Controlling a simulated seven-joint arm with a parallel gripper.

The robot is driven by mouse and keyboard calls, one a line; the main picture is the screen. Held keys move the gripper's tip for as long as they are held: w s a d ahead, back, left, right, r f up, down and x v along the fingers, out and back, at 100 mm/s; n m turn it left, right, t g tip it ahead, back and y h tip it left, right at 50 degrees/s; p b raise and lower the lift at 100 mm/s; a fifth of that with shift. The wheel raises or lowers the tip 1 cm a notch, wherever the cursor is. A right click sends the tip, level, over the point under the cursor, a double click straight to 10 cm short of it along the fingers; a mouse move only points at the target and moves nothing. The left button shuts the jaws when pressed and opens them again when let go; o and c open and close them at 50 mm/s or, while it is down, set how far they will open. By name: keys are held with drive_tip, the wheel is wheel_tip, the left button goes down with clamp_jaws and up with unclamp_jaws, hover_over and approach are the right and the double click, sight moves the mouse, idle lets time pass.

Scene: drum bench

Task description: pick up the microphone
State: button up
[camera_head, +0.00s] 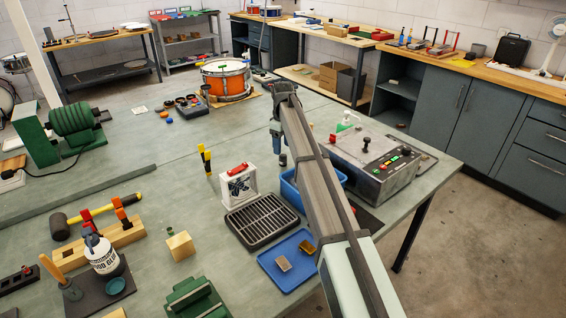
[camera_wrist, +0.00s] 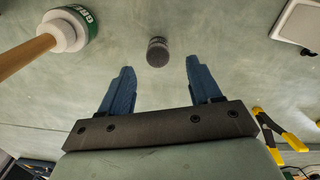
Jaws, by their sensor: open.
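In the wrist view a small dark, rounded cylinder with a grey end, which looks like the microphone (camera_wrist: 157,52), is on the grey-green bench top. It lies beyond and between my fingertips, apart from both. My gripper (camera_wrist: 159,64) is open, with its two blue fingers spread and nothing between them. In the head view my gripper (camera_head: 282,158) hangs low over the bench, left of the grey control box. I cannot make out the microphone in that view; my arm covers part of the bench there.
A wooden-handled item with a white and green end (camera_wrist: 67,30) lies upper left in the wrist view, and yellow-handled pliers (camera_wrist: 280,130) lower right. In the head view a grey control box (camera_head: 365,160), a black grille tray (camera_head: 262,220) and a blue tray (camera_head: 272,262) flank my arm.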

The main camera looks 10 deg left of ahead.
sight(282, 157)
drive_tip(key=shift+w+f, duration=0.2)
drive_tip(key=shift+f, duration=3.15)
drive_tip(key=c, duration=1.1)
